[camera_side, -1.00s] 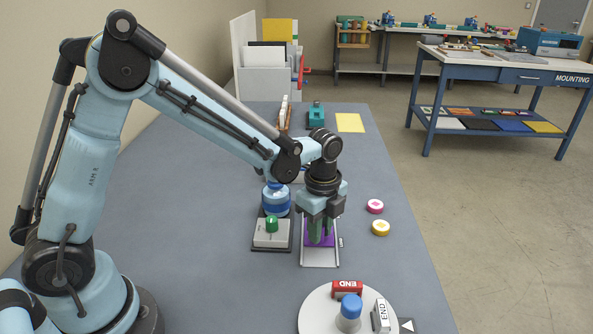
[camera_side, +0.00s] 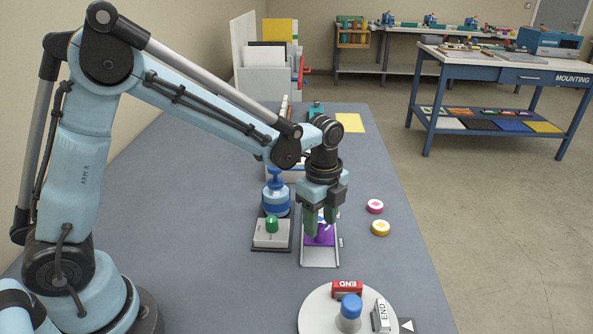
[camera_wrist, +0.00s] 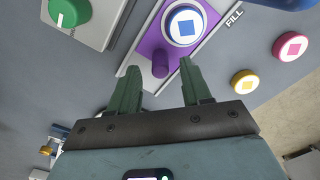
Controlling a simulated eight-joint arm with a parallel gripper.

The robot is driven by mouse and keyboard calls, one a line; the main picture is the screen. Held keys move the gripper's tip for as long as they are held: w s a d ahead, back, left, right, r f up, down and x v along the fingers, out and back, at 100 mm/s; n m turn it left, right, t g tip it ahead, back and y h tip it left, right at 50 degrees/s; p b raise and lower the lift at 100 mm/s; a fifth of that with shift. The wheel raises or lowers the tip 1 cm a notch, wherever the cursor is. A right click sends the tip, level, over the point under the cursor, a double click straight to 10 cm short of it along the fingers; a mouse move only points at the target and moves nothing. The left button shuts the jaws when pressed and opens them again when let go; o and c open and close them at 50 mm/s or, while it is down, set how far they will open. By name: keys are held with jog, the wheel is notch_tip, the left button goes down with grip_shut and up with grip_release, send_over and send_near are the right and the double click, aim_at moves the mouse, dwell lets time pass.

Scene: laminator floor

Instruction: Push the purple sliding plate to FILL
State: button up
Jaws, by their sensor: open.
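The purple sliding plate (camera_side: 308,238) sits in a pale track on the bench. Its upright purple peg (camera_wrist: 160,63) shows in the wrist view, as does the purple plate surface (camera_wrist: 150,44). A white disc with a blue square (camera_wrist: 185,27) lies on the plate, and the word FILL (camera_wrist: 234,18) is printed beside the track near it. My gripper (camera_side: 319,233) is over the plate, fingers down. In the wrist view my gripper (camera_wrist: 157,68) is open, with the peg in line with the gap between its fingertips. I cannot tell whether a finger touches the peg.
A grey box with a green knob (camera_side: 271,225) is left of the track, with a blue round device (camera_side: 276,200) behind it. Pink (camera_side: 375,206) and yellow (camera_side: 380,228) buttons lie to the right. A white turntable (camera_side: 318,310) with END blocks is in front.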

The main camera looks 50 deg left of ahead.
notch_tip(320, 180, up, 10)
jog(key=shift+f, duration=0.15)
dwell(0.5)
notch_tip(320, 180, down, 12)
jog(key=m, duration=0.3)
jog(key=shift+f+m, duration=0.2)
jog(key=shift+m, duration=0.1)
jog(key=shift+c, duration=0.3)
grip_shut()
dwell(0.3)
